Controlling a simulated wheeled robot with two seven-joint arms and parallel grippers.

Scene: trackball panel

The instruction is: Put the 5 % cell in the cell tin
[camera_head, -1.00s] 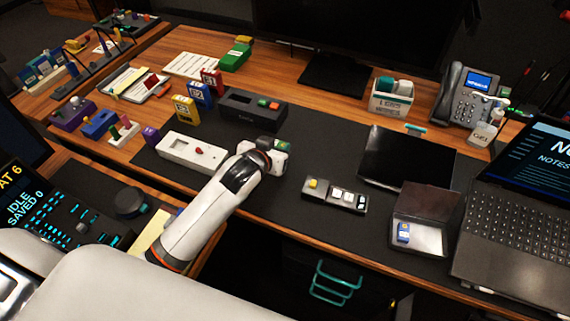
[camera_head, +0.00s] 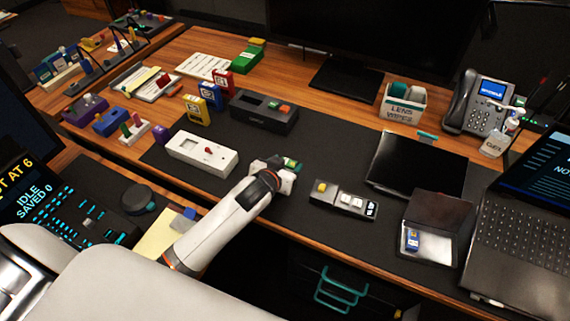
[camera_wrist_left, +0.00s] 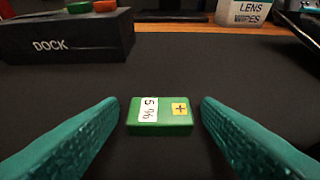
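The 5 % cell is a small green block (camera_wrist_left: 160,115) with a white "5 %" label and a yellow plus mark. It lies flat on the dark desk mat. In the head view a bit of its green (camera_head: 292,162) shows just beyond my left gripper (camera_head: 287,173). In the left wrist view my left gripper (camera_wrist_left: 160,130) is open, its teal fingers on either side of the cell with a gap at each side. The cell tin (camera_head: 429,252) is open at the right, lid raised, with a blue cell (camera_head: 413,239) inside. My right gripper is not in view.
A black dock (camera_head: 262,112), also in the left wrist view (camera_wrist_left: 60,38), stands behind. A white device (camera_head: 200,152) is to the left. A grey cell holder (camera_head: 343,199) lies between gripper and tin. A laptop (camera_head: 515,240) borders the tin's right.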

